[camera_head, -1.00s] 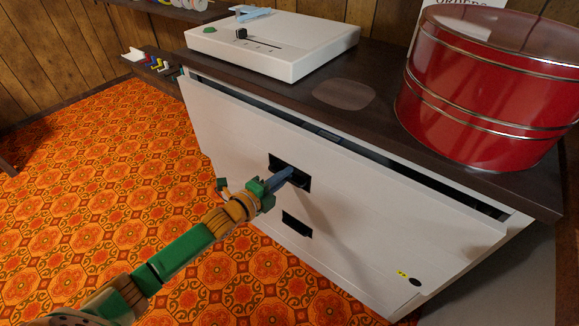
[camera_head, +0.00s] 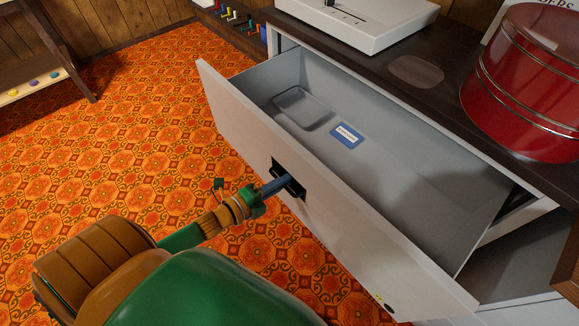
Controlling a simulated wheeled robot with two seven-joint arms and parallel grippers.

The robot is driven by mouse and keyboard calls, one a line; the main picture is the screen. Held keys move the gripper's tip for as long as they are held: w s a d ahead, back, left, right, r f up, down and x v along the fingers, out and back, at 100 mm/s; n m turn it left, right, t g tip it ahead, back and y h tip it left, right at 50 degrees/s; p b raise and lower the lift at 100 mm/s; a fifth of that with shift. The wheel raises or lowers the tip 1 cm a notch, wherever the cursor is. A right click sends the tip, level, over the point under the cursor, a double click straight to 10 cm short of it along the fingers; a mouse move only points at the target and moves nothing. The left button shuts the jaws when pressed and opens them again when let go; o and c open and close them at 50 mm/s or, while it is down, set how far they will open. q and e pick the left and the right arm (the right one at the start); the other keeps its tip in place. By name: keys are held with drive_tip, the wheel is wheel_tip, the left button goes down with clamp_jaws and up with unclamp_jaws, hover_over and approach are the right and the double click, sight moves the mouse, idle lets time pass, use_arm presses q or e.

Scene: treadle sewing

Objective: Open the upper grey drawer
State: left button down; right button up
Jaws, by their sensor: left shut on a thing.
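The upper grey drawer (camera_head: 345,223) is pulled well out of the dark-topped cabinet, and its inside shows. My left gripper (camera_head: 280,184) is shut on the black recessed handle (camera_head: 290,179) in the drawer's front. Inside the drawer, a small clear tray or dish (camera_head: 301,106) lies toward the left end, and a blue packet with a white label (camera_head: 346,135) lies beside it on the drawer floor. My right gripper is not in view.
A red round tin (camera_head: 530,85) and a white flat device (camera_head: 355,22) stand on the dark cabinet top (camera_head: 455,115). A rack with coloured spools (camera_head: 232,17) is at the back. The orange patterned carpet (camera_head: 130,150) is clear on the left.

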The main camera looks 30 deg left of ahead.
use_arm(q)
drive_tip(key=shift+f+v, duration=0.2)
drive_tip(key=shift+v, duration=0.8)
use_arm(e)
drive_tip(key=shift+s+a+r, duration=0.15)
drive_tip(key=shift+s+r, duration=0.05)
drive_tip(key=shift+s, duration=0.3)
use_arm(q)
drive_tip(key=c, duration=1.2)
unclamp_jaws()
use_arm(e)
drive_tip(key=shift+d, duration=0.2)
use_arm(q)
drive_tip(key=p+v, duration=0.1)
drive_tip(key=v, duration=0.6)
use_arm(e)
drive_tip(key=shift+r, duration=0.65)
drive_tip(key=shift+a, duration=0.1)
